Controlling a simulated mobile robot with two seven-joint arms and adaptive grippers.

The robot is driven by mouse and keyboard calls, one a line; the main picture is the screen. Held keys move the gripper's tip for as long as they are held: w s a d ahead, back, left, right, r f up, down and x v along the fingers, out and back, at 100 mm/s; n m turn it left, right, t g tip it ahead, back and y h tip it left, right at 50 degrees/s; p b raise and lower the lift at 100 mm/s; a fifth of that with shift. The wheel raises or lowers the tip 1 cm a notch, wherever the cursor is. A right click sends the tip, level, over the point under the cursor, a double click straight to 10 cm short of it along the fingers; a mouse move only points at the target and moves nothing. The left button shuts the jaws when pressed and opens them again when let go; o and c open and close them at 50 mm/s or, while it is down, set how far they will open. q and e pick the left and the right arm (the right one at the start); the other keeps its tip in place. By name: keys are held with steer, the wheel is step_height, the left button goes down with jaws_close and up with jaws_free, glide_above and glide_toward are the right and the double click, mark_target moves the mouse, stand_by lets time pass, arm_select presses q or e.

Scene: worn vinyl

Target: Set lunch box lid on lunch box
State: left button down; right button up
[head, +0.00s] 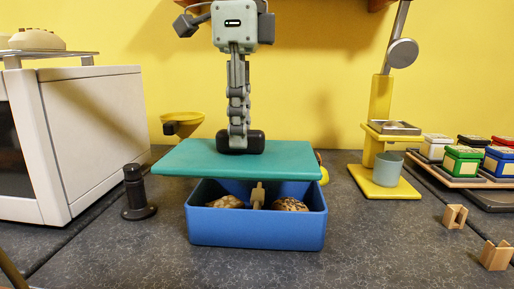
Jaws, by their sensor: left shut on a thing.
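The teal lunch box lid (190,161) is held roughly level above the blue lunch box (256,229). A gap shows between the lid and the box's rim, and the lid sits a little to the left of the box, its left edge beyond the box's left side. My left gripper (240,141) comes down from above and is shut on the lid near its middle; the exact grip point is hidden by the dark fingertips. The box stands open on the counter, with brown food pieces (290,204) and a tan upright piece (258,196) inside. My right gripper is not in view.
A black upright piece on a round base (136,196) stands left of the box, near a white oven (98,140). A yellow stand with a grey cup (387,169) is at right, by several small coloured boxes (462,160). Wooden blocks (495,255) lie front right.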

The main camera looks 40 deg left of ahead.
arm_select(q)
steer(key=s+r, duration=0.1)
steer(key=s, duration=0.1)
steer(key=s+a+r, duration=0.1)
steer(key=s+r, duration=0.1)
steer(key=s, duration=0.1)
steer(key=s+r, duration=0.1)
steer(key=s, duration=0.2)
steer(key=shift+a+r+b, duration=0.2)
steer(key=shift+r+b, duration=0.1)
steer(key=shift+r, duration=0.1)
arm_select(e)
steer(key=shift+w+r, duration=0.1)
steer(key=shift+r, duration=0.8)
